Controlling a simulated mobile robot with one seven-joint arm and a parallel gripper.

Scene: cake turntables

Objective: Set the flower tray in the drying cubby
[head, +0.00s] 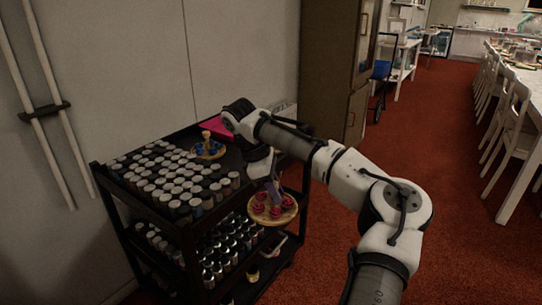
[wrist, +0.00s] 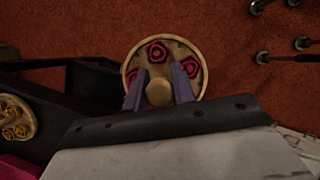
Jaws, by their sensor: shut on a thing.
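A round wooden flower tray (head: 262,219) with red-pink roses and a central knob hangs in the air beside the right end of a black cart. My gripper (head: 273,188) is above it, with its purple fingers shut on the tray's knob. In the wrist view, the flower tray (wrist: 158,45) is below my gripper (wrist: 158,92), with the round knob between the fingertips. The tray looks about level. I cannot pick out a drying cubby in either view.
The black cart (head: 180,222) holds many capped jars (head: 165,180) on its top and shelves. A tray with gold flowers (wrist: 14,118) shows in the wrist view.

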